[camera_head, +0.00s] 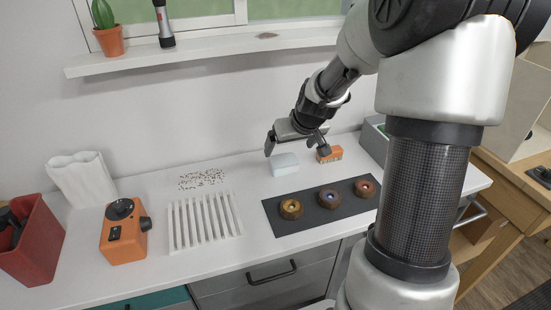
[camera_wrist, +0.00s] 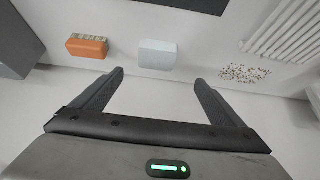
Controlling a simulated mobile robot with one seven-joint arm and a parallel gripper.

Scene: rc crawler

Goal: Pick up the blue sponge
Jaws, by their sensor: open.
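The blue sponge (camera_head: 285,164) is a pale blue block on the white counter near the wall, in the head view. It also shows in the wrist view (camera_wrist: 157,55), beyond the fingertips and roughly centred between them. My gripper (camera_head: 296,147) is above the counter's back part, close to the sponge in the head view. In the wrist view, my gripper (camera_wrist: 158,78) has its two fingers spread wide with nothing between them. Whether a finger touches the sponge cannot be told from the head view; in the wrist view they look apart.
An orange brush (camera_head: 329,154) lies right of the sponge; it shows at left in the wrist view (camera_wrist: 87,47). Scattered pellets (camera_head: 202,179) and a white rack (camera_head: 205,222) are left. A grey box (camera_head: 374,140) stands right.

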